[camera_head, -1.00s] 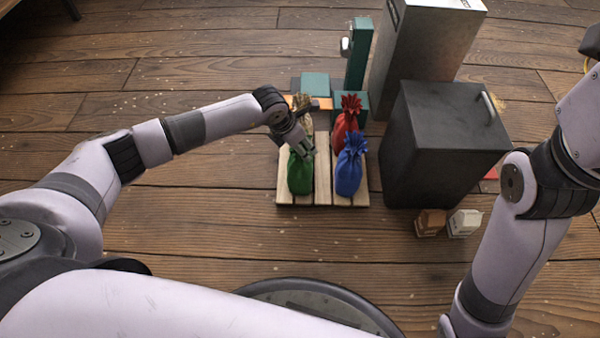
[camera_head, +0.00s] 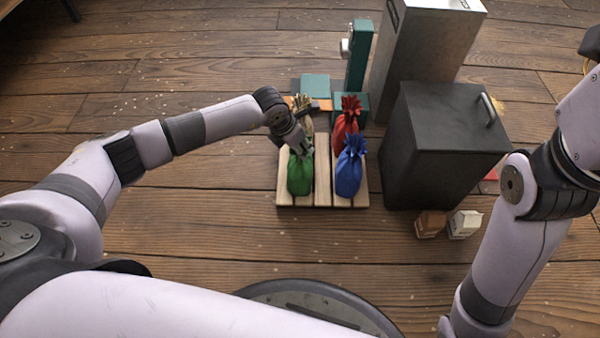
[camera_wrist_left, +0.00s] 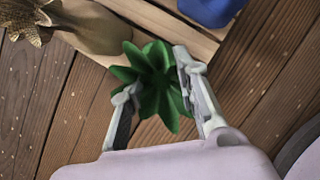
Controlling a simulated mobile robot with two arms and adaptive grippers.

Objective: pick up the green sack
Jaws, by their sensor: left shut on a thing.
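The green sack (camera_head: 300,176) stands upright at the front left of the wooden pallet (camera_head: 322,198) in the head view. My left gripper (camera_head: 304,150) is at the sack's top and shut on its gathered neck. In the left wrist view, the green ruffled top (camera_wrist_left: 155,82) shows between the two fingers of the left gripper (camera_wrist_left: 158,88). The sack's lower body is hidden there. My right arm shows at the right of the head view, but its gripper is out of the picture.
A blue sack (camera_head: 349,172) stands right of the green one, with a red sack (camera_head: 343,128) behind it. A tan sack (camera_head: 303,104) is behind my left gripper. A dark cabinet (camera_head: 440,150) stands right of the pallet. Two small boxes (camera_head: 431,223) (camera_head: 464,224) sit before it.

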